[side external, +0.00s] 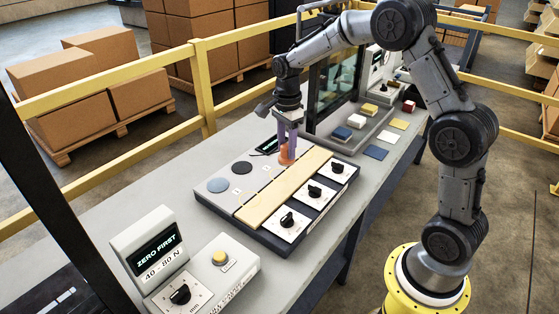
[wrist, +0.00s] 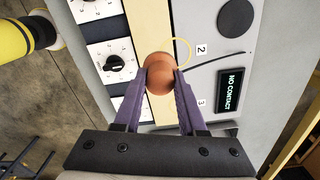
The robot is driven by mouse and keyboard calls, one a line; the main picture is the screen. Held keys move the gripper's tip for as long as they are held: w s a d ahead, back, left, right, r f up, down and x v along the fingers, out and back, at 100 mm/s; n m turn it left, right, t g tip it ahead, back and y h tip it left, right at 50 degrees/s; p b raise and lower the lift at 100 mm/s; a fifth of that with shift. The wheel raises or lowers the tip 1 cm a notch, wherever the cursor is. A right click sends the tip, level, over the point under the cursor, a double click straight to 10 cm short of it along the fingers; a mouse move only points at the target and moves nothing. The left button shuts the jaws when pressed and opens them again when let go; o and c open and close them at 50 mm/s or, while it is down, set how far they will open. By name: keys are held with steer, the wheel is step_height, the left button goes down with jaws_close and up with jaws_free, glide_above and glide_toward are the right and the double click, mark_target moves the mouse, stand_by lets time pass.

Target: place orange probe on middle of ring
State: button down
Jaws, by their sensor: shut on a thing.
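The orange probe (wrist: 159,73) is between the two purple fingers of my gripper (wrist: 161,80) in the wrist view. In the side external view, my gripper (side external: 287,140) points down and is shut on the orange probe (side external: 286,154) at the far end of the panel. A thin yellow ring (wrist: 189,50) shows in the wrist view beside the wooden strip, near the label 2. The probe overlaps the ring's lower left part and looks off its middle. I cannot tell whether the probe touches the surface. Part of the ring is hidden behind the probe.
A small display (wrist: 230,91) reads NO CONTACT. A ZERO FIRST console (side external: 154,249) stands at the near end. Coloured blocks (side external: 356,121) lie beyond the panel.

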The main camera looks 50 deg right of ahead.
steer(key=w+f, duration=0.3)
steer(key=shift+d+f, duration=0.25)
steer(key=shift+d, duration=0.05)
steer(key=shift+f, duration=1.5)
steer(key=shift+f, duration=0.1)
steer(key=shift+c, duration=2.4)
jaws_free()
